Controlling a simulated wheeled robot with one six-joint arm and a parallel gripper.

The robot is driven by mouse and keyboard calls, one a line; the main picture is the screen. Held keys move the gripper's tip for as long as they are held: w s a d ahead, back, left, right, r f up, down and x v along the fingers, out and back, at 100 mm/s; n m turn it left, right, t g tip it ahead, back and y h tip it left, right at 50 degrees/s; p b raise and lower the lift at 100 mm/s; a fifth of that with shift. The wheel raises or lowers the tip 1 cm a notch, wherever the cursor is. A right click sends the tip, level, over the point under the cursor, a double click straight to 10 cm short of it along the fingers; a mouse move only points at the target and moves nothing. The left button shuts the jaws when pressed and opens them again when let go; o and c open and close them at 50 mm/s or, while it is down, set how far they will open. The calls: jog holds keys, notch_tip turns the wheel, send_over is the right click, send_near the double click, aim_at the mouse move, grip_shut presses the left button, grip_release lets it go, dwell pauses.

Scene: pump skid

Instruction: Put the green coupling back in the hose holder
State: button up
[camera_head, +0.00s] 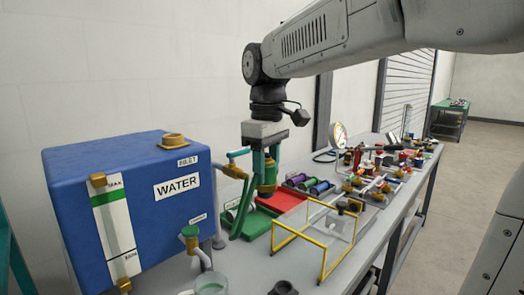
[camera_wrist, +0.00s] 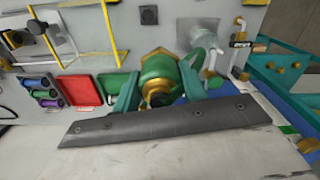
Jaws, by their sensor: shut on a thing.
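The green coupling (camera_head: 268,184), with brass-coloured parts, is between the teal fingers of my gripper (camera_head: 267,167), above the bench beside the water tank. In the wrist view my gripper (camera_wrist: 158,92) is shut on the coupling (camera_wrist: 158,69), whose round end faces the camera. A green hose (camera_head: 240,212) hangs just left of the fingers in the head view. I cannot tell for sure which part is the hose holder.
A blue water tank (camera_head: 146,225) stands at left, with a drain valve (camera_head: 190,236) at its front. A red tray (camera_head: 284,201) and coloured cylinders (camera_head: 319,187) lie to the right. A clear yellow-edged guard (camera_head: 324,243) stands in front. Gauges and fittings crowd the bench farther right.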

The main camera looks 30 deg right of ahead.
jog(key=s+d+f, duration=0.1)
jog(key=d+f, duration=0.1)
jog(key=f, duration=0.8)
jog(key=d+f, duration=0.2)
jog(key=f, duration=0.8)
jog(key=shift+s+d+f, duration=0.25)
jog(key=shift+s+f, duration=0.1)
jog(key=shift+f, duration=0.05)
